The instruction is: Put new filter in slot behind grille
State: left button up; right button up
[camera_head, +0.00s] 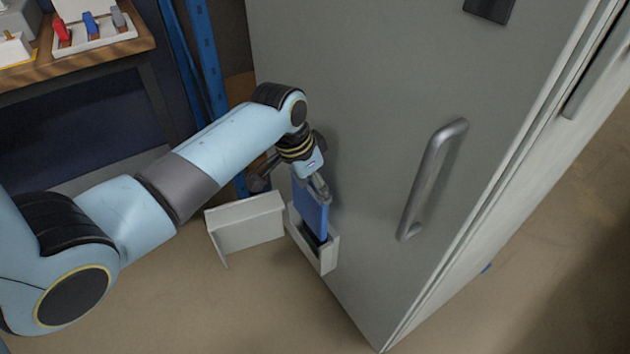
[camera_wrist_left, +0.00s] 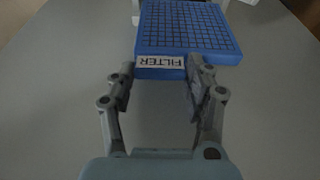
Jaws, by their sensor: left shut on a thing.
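The new filter (camera_head: 311,208) is a flat blue panel held upright in my left gripper (camera_head: 318,184). Its lower end is at the mouth of the white slot housing (camera_head: 328,256) low on the grey cabinet door; how deep it sits inside is hard to tell. In the left wrist view the filter (camera_wrist_left: 187,27) shows a dark grid and a FILTER label, and my left gripper (camera_wrist_left: 160,82) is shut on its near edge. The white grille cover (camera_head: 246,225) stands swung open to the left of the slot. My right gripper is not in view.
The grey cabinet door (camera_head: 340,60) rises behind the slot, with a metal handle (camera_head: 432,180) to the right. A wooden bench (camera_head: 120,45) at upper left carries a white tray (camera_head: 108,43) with red, blue and grey items. Blue uprights (camera_head: 205,55) stand beside it. The floor in front is clear.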

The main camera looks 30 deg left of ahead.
aim_at(313, 221)
pick_arm(q)
jog(key=shift+f, duration=0.2)
jog(key=shift+f+b, duration=1.85)
jog(key=shift+f, duration=1.75)
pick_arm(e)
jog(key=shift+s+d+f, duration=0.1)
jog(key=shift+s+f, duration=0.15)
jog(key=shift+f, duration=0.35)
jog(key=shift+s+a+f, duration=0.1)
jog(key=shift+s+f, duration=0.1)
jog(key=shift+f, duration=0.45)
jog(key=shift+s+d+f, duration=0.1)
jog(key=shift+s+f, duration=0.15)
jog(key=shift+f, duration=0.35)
pick_arm(q)
jog(key=shift+f+b, duration=0.5)
jog(key=shift+f, duration=0.3)
jog(key=shift+f+b, duration=1.05)
jog(key=shift+f, duration=0.8)
jog(key=o, duration=1.1)
jog(key=shift+o, duration=0.2)
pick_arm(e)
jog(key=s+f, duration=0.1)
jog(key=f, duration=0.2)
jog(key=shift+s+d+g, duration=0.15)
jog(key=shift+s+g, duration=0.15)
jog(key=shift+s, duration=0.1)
pick_arm(q)
jog(key=shift+r, duration=0.1)
